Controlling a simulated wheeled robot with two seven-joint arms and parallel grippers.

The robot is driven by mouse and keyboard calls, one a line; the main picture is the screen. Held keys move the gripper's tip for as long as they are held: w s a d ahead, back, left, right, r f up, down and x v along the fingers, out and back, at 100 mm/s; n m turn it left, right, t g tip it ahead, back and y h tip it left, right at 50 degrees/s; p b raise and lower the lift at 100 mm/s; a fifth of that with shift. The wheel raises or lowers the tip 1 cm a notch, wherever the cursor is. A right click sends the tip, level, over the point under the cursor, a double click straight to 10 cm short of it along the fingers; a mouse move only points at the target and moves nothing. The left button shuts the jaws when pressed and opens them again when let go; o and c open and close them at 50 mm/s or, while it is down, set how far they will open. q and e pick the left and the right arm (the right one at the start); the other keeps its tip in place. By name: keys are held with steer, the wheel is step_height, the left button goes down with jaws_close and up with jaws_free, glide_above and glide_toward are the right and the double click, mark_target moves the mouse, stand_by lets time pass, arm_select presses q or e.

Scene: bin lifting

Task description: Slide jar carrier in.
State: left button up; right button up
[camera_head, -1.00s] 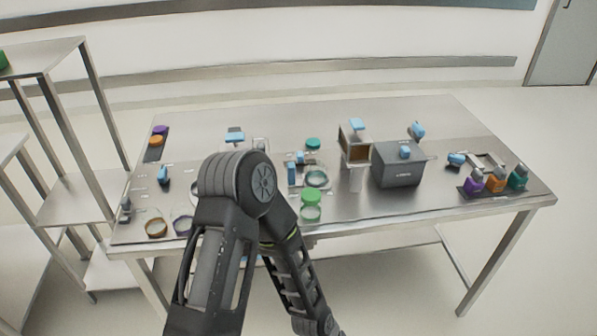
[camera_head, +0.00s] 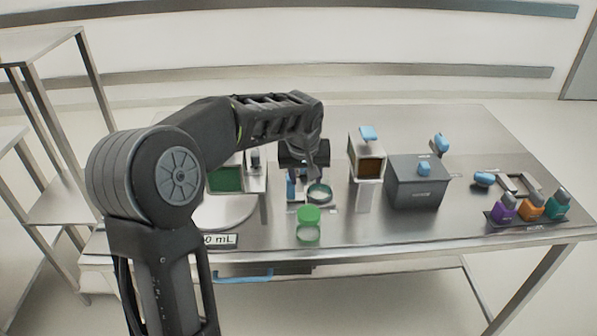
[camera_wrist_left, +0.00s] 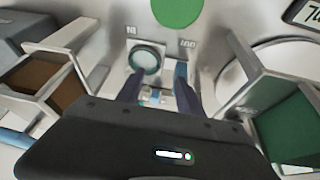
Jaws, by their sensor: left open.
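The jar carrier appears to be the small slide with a round ring (camera_head: 319,193) and a blue part (camera_head: 291,187) near the middle of the table. In the left wrist view the ring (camera_wrist_left: 146,59) lies by the "IN" label, with a blue piece (camera_wrist_left: 181,72) to its right near "OUT". My left gripper (camera_head: 314,184) is open above the carrier, pointing down. In the wrist view its two dark fingers (camera_wrist_left: 158,95) straddle the carrier area; I cannot tell whether they touch it. The gripper partly hides the carrier. My right gripper is not in view.
A white stand with a brown opening (camera_head: 368,170) and a grey box (camera_head: 418,187) are right. A green-faced unit (camera_head: 226,179) and round plate (camera_head: 226,212) are left. Colored bottles (camera_head: 531,207) stand far right.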

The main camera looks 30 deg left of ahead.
arm_select(q)
steer(key=shift+n+y, duration=0.4)
steer(key=shift+y, duration=0.1)
steer(key=a, duration=0.3)
steer(key=a+r, duration=0.1)
steer(key=shift+s+a, duration=0.15)
steer(key=shift+s, duration=0.15)
steer(key=shift+p+x, duration=0.7)
steer(key=shift+x, duration=3.25)
steer(key=shift+s, duration=0.1)
jaws_close()
